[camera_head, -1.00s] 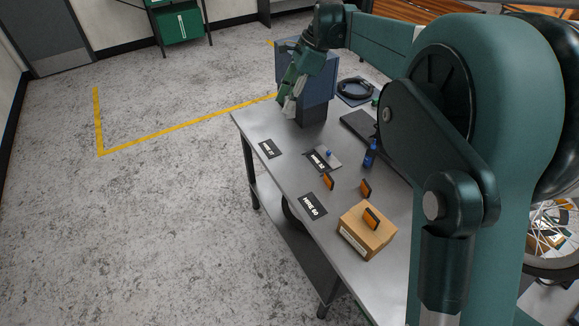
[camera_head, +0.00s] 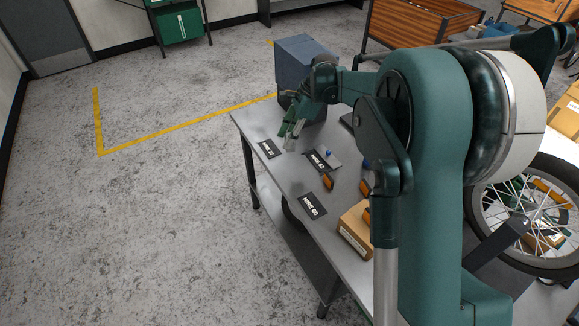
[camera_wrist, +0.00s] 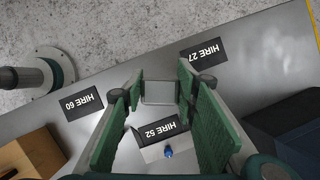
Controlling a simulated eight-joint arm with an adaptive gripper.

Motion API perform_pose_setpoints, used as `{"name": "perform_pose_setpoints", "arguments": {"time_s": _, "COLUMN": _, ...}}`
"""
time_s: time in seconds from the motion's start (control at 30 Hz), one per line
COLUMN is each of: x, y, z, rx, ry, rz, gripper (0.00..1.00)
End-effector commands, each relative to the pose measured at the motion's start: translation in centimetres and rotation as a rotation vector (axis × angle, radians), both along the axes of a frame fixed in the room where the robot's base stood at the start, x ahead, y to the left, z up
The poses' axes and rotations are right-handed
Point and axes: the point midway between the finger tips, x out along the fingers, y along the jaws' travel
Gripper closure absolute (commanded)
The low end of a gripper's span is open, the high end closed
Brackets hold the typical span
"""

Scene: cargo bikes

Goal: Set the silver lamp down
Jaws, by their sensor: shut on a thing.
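The silver lamp (camera_wrist: 158,92) shows in the wrist view as a small grey block between the tips of my gripper (camera_wrist: 160,95). My gripper is shut on it. In the head view my gripper (camera_head: 292,133) hangs low over the far left part of the metal table, beside the HIRE 27 card (camera_head: 269,149); the lamp (camera_head: 291,144) is a small pale patch at its tips. In the wrist view the HIRE 27 card (camera_wrist: 203,51) lies to the right of the lamp and the HIRE 52 card (camera_wrist: 160,131) below it. I cannot tell whether the lamp touches the table.
A blue-grey box (camera_head: 305,60) stands behind my gripper. A grey plate with a blue knob (camera_head: 328,156) lies by the HIRE 52 card. An orange piece (camera_head: 327,182), the HIRE 60 card (camera_head: 313,205) and a cardboard box (camera_head: 355,232) are nearer. Bare table surrounds HIRE 27.

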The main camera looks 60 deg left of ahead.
Motion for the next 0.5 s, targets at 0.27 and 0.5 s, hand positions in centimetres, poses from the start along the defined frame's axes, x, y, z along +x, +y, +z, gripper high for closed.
{"name": "perform_pose_setpoints", "arguments": {"time_s": 0.27, "x": 0.0, "y": 0.0, "z": -0.5, "rx": 0.000, "ry": 0.000, "rz": 0.000, "gripper": 0.83}}
{"name": "perform_pose_setpoints", "arguments": {"time_s": 0.5, "x": 0.0, "y": 0.0, "z": -3.3, "rx": 0.000, "ry": 0.000, "rz": 0.000, "gripper": 0.83}}
